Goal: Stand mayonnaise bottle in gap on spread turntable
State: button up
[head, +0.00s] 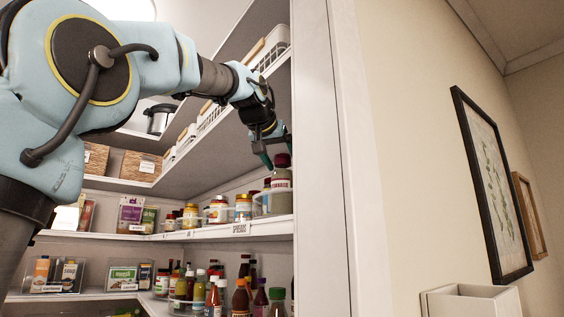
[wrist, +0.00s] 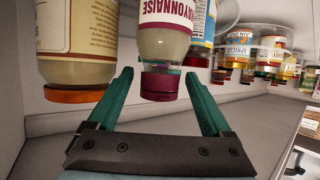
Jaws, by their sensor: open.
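In the head view my gripper (head: 274,158) comes from above. A clear turntable rim (head: 264,204) shows near the bottle; I cannot tell whether the bottle rests on it.
A large jar with an orange lid (wrist: 78,45) is close beside one finger. Several spread jars (head: 216,210) stand along the shelf to the left. A white upright (head: 316,150) borders the shelf on the right. Sauce bottles (head: 240,298) crowd the shelf below.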

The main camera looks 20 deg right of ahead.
jog(key=b+v, duration=0.3)
jog(key=v, duration=0.9)
jog(key=shift+b, duration=0.35)
